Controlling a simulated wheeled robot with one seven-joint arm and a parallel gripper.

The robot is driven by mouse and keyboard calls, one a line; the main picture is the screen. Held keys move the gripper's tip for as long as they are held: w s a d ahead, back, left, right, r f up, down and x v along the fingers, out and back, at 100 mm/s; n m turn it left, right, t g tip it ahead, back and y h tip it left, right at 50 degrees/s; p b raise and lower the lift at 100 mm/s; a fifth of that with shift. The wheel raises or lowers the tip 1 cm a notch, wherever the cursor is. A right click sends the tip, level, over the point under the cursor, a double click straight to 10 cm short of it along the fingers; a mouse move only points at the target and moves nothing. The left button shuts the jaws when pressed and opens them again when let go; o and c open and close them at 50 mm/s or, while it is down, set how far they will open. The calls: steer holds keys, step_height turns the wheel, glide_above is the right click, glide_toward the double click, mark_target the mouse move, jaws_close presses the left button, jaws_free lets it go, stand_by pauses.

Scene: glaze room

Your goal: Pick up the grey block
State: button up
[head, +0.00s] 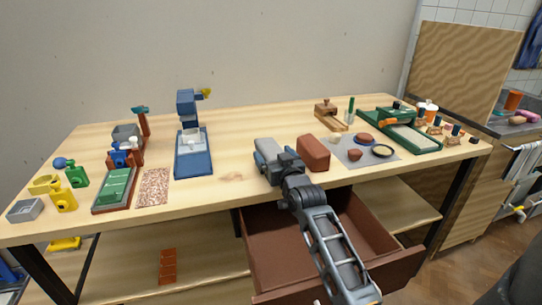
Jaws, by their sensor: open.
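A light grey block (265,147) appears to lie near the middle of the table, just left of a red-brown block. My dark grey gripper (281,167) is at its near right side and covers part of it. The gripper is open. Its fingertips are hard to make out against the grey, so I cannot tell whether they touch the block or stand around it.
The red-brown block (314,153) is close on the right. A grey mat (350,158) with small round items lies beyond it. A blue machine (193,160) stands left. An open drawer (270,255) juts out below the table edge. Bare wood lies behind the grey block.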

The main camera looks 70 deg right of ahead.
steer(key=shift+d, duration=0.1)
jaws_close()
stand_by(0.8)
steer(key=shift+r, duration=0.2)
